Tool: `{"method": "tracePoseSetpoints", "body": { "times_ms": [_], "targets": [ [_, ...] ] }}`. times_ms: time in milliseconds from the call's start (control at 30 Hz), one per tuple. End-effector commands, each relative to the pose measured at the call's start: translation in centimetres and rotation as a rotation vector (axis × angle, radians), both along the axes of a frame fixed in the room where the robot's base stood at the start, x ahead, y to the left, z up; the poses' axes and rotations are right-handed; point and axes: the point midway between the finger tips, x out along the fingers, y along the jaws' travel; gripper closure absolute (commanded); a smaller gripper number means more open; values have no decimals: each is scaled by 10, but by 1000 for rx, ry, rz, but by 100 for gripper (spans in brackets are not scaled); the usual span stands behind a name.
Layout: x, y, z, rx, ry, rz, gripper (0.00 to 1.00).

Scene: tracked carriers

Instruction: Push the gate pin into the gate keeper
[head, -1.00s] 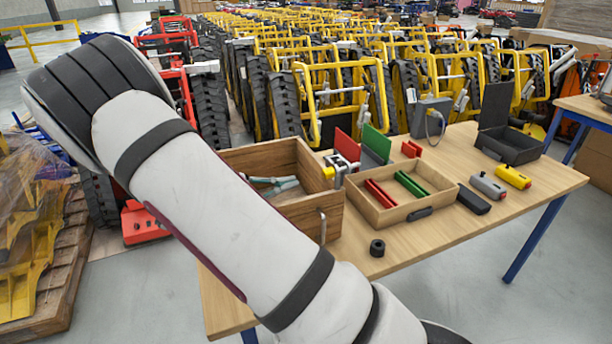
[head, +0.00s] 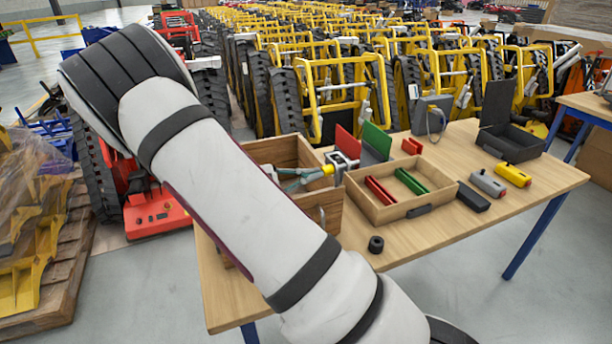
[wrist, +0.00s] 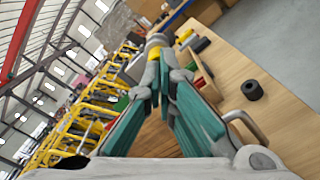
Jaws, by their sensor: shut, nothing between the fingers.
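A small yellow-ended part, which looks like the gate pin (head: 328,169), sits at the right rim of the open wooden box in the head view. Right beside it is a pale metal bracket, which looks like the gate keeper (head: 342,162). I cannot tell how far the pin sits in it. My gripper (head: 317,173) is shut and empty, with teal fingers reaching over the box and their tips at or very near the yellow end. Contact is unclear.
The wooden box (head: 330,212) has a metal handle (wrist: 240,122). A shallow tray (head: 398,211) with red and green bars stands to its right. A black ring (head: 376,244) lies on the table near the front edge. Red and green panels (head: 376,141) stand behind.

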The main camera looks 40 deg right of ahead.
Motion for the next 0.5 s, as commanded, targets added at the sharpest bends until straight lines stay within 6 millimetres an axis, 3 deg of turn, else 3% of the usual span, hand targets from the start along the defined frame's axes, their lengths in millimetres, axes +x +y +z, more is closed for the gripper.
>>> {"method": "tracePoseSetpoints", "body": {
  "times_ms": [500],
  "targets": [
    [-2, -5, 0, -1, 0, -1, 100]
  ]
}}
